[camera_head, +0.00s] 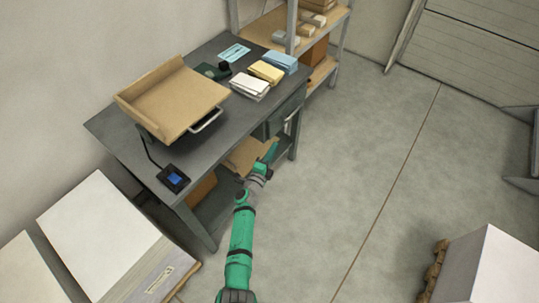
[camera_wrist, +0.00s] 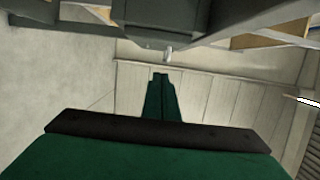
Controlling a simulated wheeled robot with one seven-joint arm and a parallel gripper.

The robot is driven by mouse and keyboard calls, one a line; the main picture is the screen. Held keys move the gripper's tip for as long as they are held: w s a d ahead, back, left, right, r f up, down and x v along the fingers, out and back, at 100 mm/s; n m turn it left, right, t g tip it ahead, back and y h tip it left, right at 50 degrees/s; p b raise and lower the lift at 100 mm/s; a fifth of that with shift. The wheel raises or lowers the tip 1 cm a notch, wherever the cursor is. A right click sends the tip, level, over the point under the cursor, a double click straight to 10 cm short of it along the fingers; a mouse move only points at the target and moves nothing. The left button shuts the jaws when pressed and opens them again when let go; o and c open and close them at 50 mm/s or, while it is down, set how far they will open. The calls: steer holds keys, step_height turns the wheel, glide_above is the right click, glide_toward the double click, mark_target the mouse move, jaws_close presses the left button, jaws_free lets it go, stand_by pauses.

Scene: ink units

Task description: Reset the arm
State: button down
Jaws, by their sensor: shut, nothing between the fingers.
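My arm is green and grey and reaches from the bottom middle of the head view toward the front of the grey workbench (camera_head: 235,60). My gripper (camera_head: 272,150) is at the arm's far end, beside the bench's front right part and near its lower shelf. In the wrist view my gripper (camera_wrist: 160,76) shows as two green fingers close together, with nothing held between them. The fingers look clear of the bench, though the exact gap is hard to tell.
On the bench are a tan tray (camera_head: 175,95), white packets (camera_head: 249,86), yellow packets (camera_head: 266,71), blue packets (camera_head: 280,61) and a small blue-screened device (camera_head: 173,178). A shelf rack (camera_head: 291,25) stands behind. White boxes stand at lower left (camera_head: 100,235) and lower right (camera_head: 495,265). Floor right of my arm is clear.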

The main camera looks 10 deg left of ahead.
steer(key=s+d+r+n+t+y, duration=0.1)
steer(key=s+d+r+n+y, duration=0.15)
steer(key=s+d+n, duration=0.65)
steer(key=s+d+r+n+t+y, duration=0.1)
steer(key=s+d+r+n, duration=0.35)
steer(key=s+d, duration=0.7)
steer(key=s+a+r+n+g+y, duration=0.1)
steer(key=s+n, duration=0.2)
steer(key=s, duration=0.7)
steer(key=s+a+r+n+g+y, duration=0.1)
steer(key=s+a+n, duration=0.15)
steer(key=s, duration=0.85)
steer(key=s+a+r+n+g, duration=0.1)
steer(key=s+a+r, duration=0.2)
steer(key=s, duration=0.3)
steer(key=s+a+r+g+h, duration=0.1)
steer(key=s+a+r, duration=0.2)
steer(key=s+r, duration=0.2)
steer(key=shift+s+a+n, duration=0.3)
steer(key=shift+s+n, duration=0.1)
steer(key=shift+s, duration=0.6)
steer(key=shift+r, duration=0.1)
